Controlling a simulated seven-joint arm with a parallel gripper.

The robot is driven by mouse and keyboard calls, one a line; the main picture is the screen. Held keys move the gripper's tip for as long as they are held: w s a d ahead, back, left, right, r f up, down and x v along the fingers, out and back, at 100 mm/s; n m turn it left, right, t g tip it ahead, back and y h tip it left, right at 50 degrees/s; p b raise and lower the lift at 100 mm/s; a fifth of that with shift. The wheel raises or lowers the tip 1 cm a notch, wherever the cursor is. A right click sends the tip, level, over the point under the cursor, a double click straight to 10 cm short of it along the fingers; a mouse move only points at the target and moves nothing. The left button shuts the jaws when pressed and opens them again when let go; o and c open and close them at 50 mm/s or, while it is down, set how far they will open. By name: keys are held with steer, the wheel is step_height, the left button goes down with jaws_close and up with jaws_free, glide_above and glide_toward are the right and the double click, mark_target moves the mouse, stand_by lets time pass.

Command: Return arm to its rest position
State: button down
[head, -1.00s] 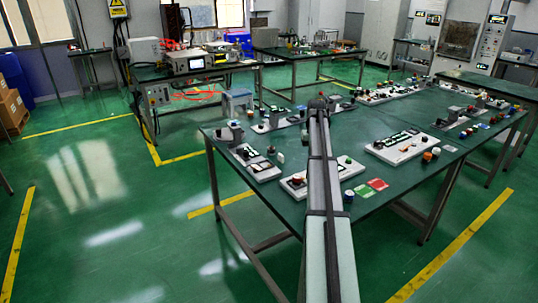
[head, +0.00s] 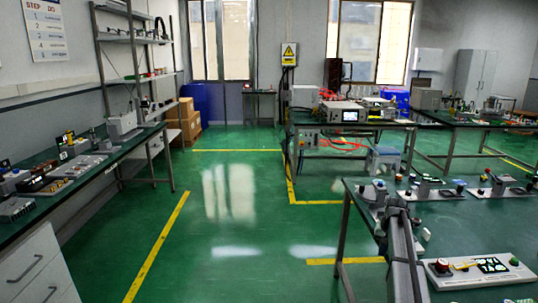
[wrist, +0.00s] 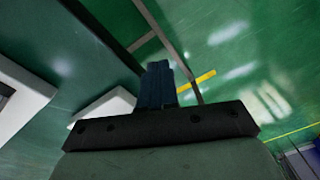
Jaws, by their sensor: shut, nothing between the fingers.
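My arm (head: 404,260) extends from the bottom right of the head view over the near corner of the green-topped table (head: 352,192). In the wrist view my gripper (wrist: 157,75) has its dark fingers together, with nothing held between them. Below the fingers in that view are the green floor and a dark table edge (wrist: 105,40). In the head view the fingers are too small to make out at the arm's far end.
White boards with small parts stand close around my arm, one (head: 480,270) to its right. A left bench (head: 130,145) holds devices. A far table (head: 300,120) carries a generator-like instrument (head: 343,113). The green floor (head: 230,220) between is clear.

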steer(key=s+a+f+n+g, duration=0.1)
steer(key=s+a+f, duration=0.5)
steer(key=s+f, duration=0.3)
steer(key=s+a+f+g, duration=0.2)
steer(key=s+a+f, duration=0.45)
steer(key=f, duration=0.45)
steer(key=s+a+f+n+g, duration=0.1)
steer(key=s+a+f, duration=0.5)
steer(key=s+f, duration=0.35)
steer(key=s+a+f+n+g, duration=0.1)
steer(key=s+a+f, duration=0.2)
steer(key=s, duration=0.8)
steer(key=s+a+f+n+g, duration=0.1)
steer(key=s+f, duration=0.3)
steer(key=s, duration=0.7)
steer(key=s+a+f+g, duration=0.2)
steer(key=s+a+f, duration=0.1)
steer(key=s, duration=0.8)
steer(key=shift+s+a+f+n, duration=0.3)
steer(key=shift+a+f+n, duration=0.1)
steer(key=shift+a, duration=0.45)
